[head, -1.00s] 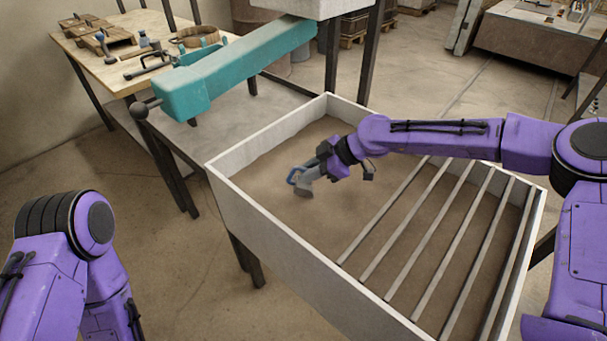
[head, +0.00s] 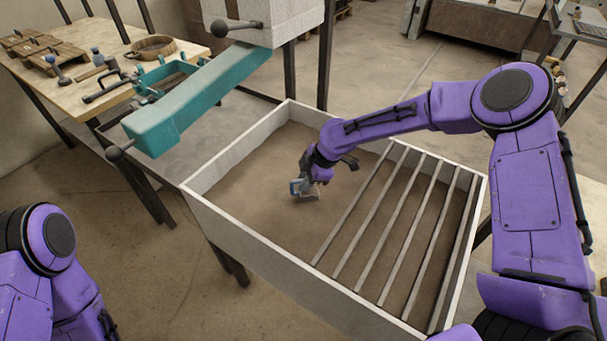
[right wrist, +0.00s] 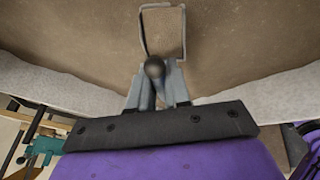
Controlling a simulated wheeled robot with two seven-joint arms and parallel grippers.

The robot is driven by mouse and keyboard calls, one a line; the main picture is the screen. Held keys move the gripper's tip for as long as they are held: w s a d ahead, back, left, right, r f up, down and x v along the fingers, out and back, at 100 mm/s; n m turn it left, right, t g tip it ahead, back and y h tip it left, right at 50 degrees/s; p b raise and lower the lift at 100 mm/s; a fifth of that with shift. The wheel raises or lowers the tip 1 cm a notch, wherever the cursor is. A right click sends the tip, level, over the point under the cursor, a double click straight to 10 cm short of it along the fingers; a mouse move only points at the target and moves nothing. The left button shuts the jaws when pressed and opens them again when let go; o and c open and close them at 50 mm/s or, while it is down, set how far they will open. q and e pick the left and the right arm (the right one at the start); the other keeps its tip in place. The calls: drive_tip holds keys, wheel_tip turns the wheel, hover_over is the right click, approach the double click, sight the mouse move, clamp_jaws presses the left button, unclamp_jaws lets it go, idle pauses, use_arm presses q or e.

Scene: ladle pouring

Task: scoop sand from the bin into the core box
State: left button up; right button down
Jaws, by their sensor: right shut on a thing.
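The bin (head: 215,217) is a large white-walled open box holding brown sand (head: 250,185). My right gripper (head: 313,180) is shut on the grey and blue scoop (head: 307,191) and holds it over the sand, left of the bars. Whether the scoop touches the sand or holds any is unclear. In the right wrist view, the scoop's dark round knob (right wrist: 154,67) shows between the fingers, with its thin rim (right wrist: 183,35) against the sand. A teal open-topped frame (head: 150,88), which may be the core box, sits by the wooden table. My left gripper is out of view.
Several metal bars (head: 366,222) span the bin's right part. A teal beam (head: 190,105) with dark knobs stands left of the bin, under a pale block (head: 285,22). The wooden table (head: 35,75) at the back left carries tools and a round sieve (head: 150,46).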

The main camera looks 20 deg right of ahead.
wheel_tip(320, 180, up, 12)
drive_tip(key=p, duration=0.9)
drive_tip(key=shift+f+p, duration=0.25)
drive_tip(key=shift+p, duration=0.15)
drive_tip(key=shift+a, duration=0.1)
drive_tip(key=shift+s+a, duration=0.1)
